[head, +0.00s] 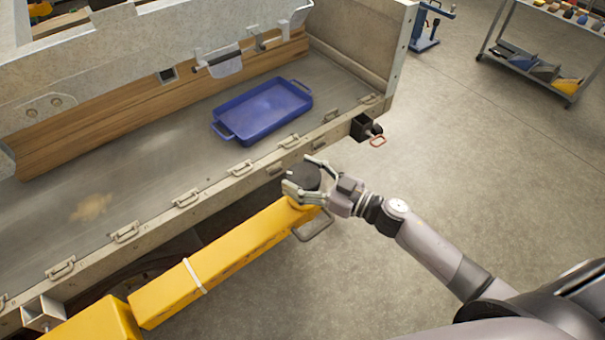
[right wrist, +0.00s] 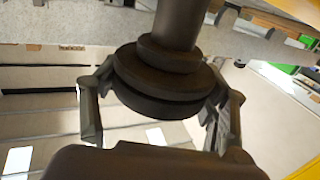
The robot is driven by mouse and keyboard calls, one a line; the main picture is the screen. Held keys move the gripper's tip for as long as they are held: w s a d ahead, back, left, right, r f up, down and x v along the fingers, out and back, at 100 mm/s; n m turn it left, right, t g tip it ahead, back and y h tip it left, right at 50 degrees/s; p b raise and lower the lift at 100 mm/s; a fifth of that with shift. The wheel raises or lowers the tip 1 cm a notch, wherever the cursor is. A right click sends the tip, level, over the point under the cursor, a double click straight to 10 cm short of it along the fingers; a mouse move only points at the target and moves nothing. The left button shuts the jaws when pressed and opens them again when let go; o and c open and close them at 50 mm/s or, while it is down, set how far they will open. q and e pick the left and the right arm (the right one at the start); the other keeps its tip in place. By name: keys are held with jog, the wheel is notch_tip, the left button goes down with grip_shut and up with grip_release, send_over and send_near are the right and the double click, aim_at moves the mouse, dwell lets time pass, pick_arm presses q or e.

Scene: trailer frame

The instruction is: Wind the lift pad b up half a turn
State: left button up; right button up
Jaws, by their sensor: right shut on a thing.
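The lift pad b (head: 305,176) is a dark round disc at the end of the yellow lift arm (head: 225,250), beside the trailer frame's near edge. It also shows in the right wrist view (right wrist: 165,83) as a stepped dark disc on a thick round stem (right wrist: 181,22). My right gripper (head: 303,180) is shut on the pad, with one finger on each side of its rim. The fingers also show in the right wrist view (right wrist: 158,104). My left gripper is not in view.
The trailer bed (head: 150,165) holds a blue tray (head: 262,110). Several metal latches line its near edge. A small black bracket (head: 364,128) sticks out at the bed's corner. A shelf cart (head: 545,60) stands at the top right. The floor (head: 480,170) on the right is clear.

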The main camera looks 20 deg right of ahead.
jog(key=shift+y, duration=0.3)
jog(key=shift+c, duration=0.3)
jog(key=n+g+y, duration=0.1)
jog(key=n+g, duration=0.1)
jog(key=shift+g+y+b, duration=0.3)
jog(key=shift+y, duration=0.1)
jog(key=shift+w+f+n+g+y+b, duration=0.1)
jog(key=shift+f+n+g+y+b, duration=0.05)
jog(key=shift+n+g+y+b, duration=0.65)
jog(key=n+g+y+b, duration=0.1)
jog(key=n+g+b, duration=0.1)
jog(key=g, duration=0.1)
jog(key=n+g+b, duration=0.2)
jog(key=g, duration=0.1)
jog(key=shift+f+y, duration=0.1)
jog(key=shift+y, duration=0.3)
jog(key=shift+s+n+g+b, duration=0.2)
jog(key=shift+n+g+b, duration=0.9)
jog(key=shift+g, duration=0.5)
jog(key=o, duration=1.2)
jog(key=shift+r, duration=0.25)
